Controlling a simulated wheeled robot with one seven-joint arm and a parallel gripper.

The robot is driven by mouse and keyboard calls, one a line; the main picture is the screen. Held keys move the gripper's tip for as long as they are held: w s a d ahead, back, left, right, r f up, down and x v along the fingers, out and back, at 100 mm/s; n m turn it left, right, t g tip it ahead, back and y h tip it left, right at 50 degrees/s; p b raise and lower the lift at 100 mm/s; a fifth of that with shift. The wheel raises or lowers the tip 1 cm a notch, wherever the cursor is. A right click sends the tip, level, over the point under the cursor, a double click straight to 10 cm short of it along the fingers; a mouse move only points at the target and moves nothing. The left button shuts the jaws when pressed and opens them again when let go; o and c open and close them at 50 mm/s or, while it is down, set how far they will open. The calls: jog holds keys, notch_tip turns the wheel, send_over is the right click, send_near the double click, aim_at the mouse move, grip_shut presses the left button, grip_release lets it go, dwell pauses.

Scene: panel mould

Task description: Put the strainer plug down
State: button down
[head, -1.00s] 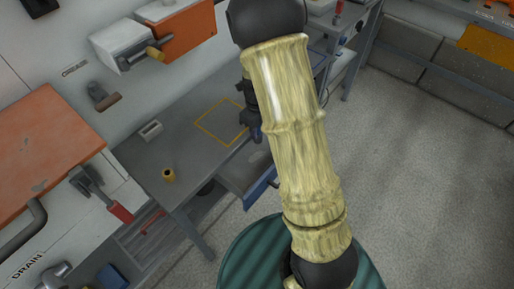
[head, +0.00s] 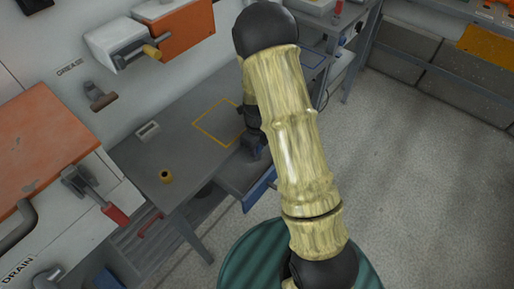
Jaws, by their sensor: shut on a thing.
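My gripper (head: 255,152) is at the right side of the grey workbench, just right of the yellow outlined square and above the open drawer. It points down and is shut on the strainer plug. The plug is too small and too hidden by the gripper and my arm to make out its shape. The yellow square (head: 197,128) is marked on the bench top and looks empty where it shows. I cannot tell whether the plug touches anything.
A blue-fronted drawer (head: 259,190) stands open under the bench. A red-handled lever (head: 114,214) juts out at left.

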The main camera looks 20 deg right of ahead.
jog(key=shift+f, duration=0.1)
jog(key=c, duration=1.1)
grip_release()
jog(key=shift+c, duration=0.2)
notch_tip(320, 180, up, 12)
jog(key=shift+r+p, duration=0.15)
jog(key=shift+p, duration=1)
